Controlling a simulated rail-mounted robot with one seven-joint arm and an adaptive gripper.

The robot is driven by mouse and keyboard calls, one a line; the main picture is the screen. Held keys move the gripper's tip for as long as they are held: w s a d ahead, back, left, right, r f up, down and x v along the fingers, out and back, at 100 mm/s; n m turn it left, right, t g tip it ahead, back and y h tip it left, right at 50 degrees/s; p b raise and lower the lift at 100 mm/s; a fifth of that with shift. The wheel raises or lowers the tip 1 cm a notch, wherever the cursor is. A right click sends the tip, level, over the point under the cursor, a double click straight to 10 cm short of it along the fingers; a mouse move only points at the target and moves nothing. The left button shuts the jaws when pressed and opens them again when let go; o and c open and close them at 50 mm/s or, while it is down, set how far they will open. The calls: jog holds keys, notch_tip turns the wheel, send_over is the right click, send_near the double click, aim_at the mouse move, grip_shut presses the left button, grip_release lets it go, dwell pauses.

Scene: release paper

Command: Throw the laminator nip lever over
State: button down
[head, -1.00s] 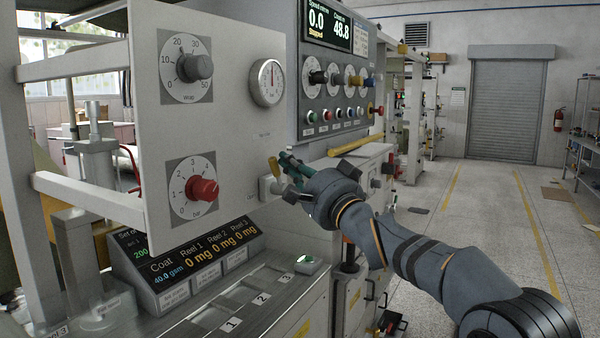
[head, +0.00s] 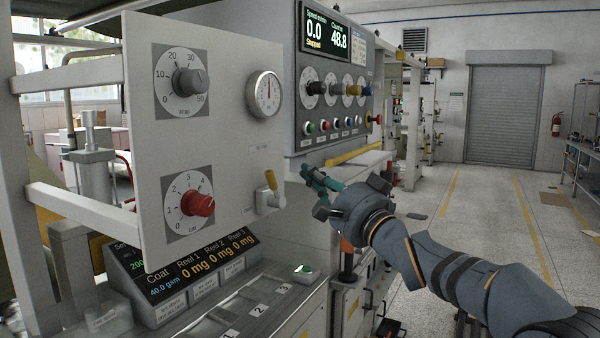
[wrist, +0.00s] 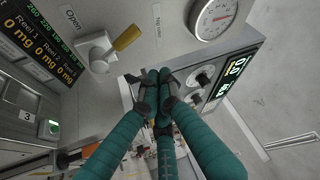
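The nip lever has a yellow handle (head: 271,181) on a pale block (head: 266,199) at the lower right of the white panel. In the head view the handle points up. The lever also shows in the wrist view (wrist: 127,38), its handle pointing to the upper right, away from the word "Open" (wrist: 72,17). My gripper (head: 307,173) is just right of the lever, apart from it. In the wrist view its teal fingers (wrist: 157,78) come together at the tips with nothing between them.
The white panel (head: 236,150) also carries a red knob (head: 198,204), a grey knob (head: 188,80) and a round gauge (head: 263,94). A control box (head: 340,75) with knobs and buttons stands behind my gripper. The floor to the right (head: 480,215) is open.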

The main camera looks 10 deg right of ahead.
jog(key=v, duration=0.4)
jog(key=shift+s+b, duration=0.1)
jog(key=shift+b, duration=0.25)
